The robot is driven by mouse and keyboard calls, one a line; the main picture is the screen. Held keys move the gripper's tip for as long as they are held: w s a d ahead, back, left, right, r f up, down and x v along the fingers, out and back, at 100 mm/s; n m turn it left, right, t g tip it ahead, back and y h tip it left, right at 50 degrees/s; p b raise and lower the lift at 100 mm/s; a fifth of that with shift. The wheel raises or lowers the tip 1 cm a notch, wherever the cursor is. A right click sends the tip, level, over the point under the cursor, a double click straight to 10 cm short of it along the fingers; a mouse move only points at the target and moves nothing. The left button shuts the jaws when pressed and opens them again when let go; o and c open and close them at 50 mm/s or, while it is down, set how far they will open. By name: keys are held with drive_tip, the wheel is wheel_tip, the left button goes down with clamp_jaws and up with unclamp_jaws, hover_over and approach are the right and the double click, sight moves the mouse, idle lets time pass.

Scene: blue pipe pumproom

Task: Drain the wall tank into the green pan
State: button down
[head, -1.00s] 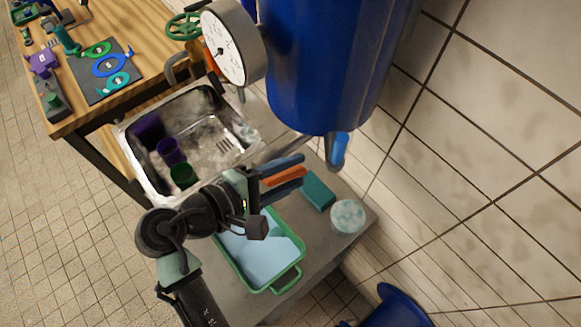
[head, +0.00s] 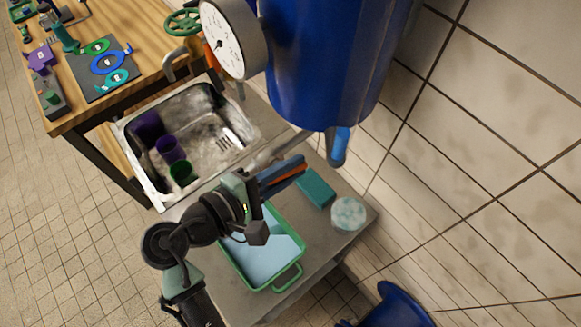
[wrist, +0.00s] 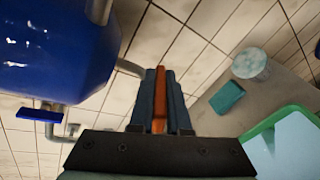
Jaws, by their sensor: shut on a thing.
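The blue wall tank (head: 325,70) hangs at the top of the head view, with a round dial gauge (head: 226,42) at its left. The green pan (head: 288,282) sits on a grey bench below, with a pale blue surface inside it. My gripper (head: 302,164) is under the tank, shut on an orange lever (head: 287,174). In the wrist view the orange lever (wrist: 159,100) lies between both dark blue fingers, and a pipe (wrist: 130,68) runs behind them. My fingers hide most of the lever and its mount. The pan's rim (wrist: 270,122) is at the wrist view's right.
A teal block (head: 315,188) and a pale round item (head: 348,214) lie right of the pan. A sink (head: 150,190) holds purple and green cups. A blue handle (wrist: 40,116) sits on another pipe. A blue bucket (head: 395,308) stands below right.

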drive_tip(key=shift+f+n+t+h+b, duration=0.3)
drive_tip(key=shift+n+t+b, duration=0.2)
drive_tip(key=shift+t+b, duration=0.45)
drive_tip(key=shift+r+n+t, duration=0.3)
drive_tip(key=shift+r+t, duration=0.1)
drive_tip(key=shift+t, duration=0.15)
drive_tip(key=c, duration=0.9)
unclamp_jaws()
drive_tip(key=b+v, duration=0.4)
drive_tip(key=v, duration=0.9)
